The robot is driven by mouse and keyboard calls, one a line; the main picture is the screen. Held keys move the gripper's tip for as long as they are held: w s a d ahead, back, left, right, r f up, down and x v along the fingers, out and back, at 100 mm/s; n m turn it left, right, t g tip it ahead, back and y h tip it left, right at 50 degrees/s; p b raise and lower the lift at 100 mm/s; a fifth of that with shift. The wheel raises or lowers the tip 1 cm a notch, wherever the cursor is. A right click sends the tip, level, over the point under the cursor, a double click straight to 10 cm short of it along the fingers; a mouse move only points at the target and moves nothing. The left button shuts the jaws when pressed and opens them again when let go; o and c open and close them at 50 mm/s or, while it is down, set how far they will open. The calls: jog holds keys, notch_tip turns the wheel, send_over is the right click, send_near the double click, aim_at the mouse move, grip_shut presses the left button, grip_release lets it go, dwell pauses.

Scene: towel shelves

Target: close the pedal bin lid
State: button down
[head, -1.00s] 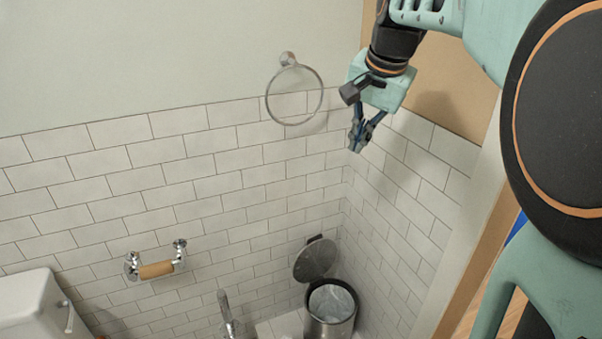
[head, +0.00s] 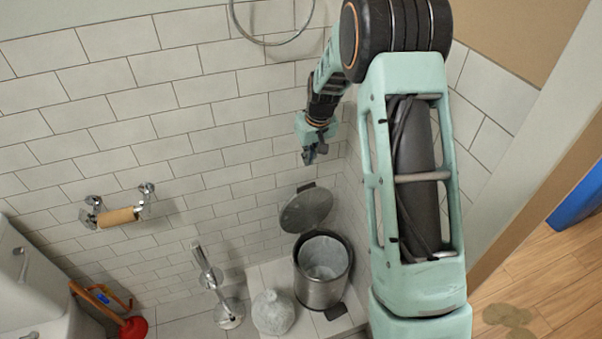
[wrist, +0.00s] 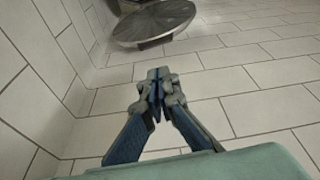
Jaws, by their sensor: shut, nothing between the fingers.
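The pedal bin (head: 322,284) is a steel cylinder with a dark rim and a pale liner inside, standing in the corner by the tiled wall. Its round grey lid (head: 306,209) stands open, tilted up at the back of the bin towards the wall. The lid also shows at the top of the wrist view (wrist: 155,22). My gripper (head: 309,157) is above the lid in the head view, apart from it, near the wall. In the wrist view my gripper (wrist: 155,105) has its fingertips together with nothing between them.
A tied pale bag (head: 273,313) and a toilet brush on a stand (head: 229,312) are left of the bin. A red plunger (head: 133,328) lies further left. A paper holder (head: 120,215) and a towel ring (head: 272,40) are on the wall. The doorway is at right.

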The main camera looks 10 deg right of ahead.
jog(key=shift+n, duration=0.3)
jog(key=x, duration=0.6)
jog(key=b+x, duration=0.1)
jog(key=x, duration=0.5)
jog(key=shift+w+a+f, duration=0.15)
jog(key=shift+a+f, duration=0.05)
jog(key=shift+a, duration=0.05)
jog(key=shift+d, duration=0.1)
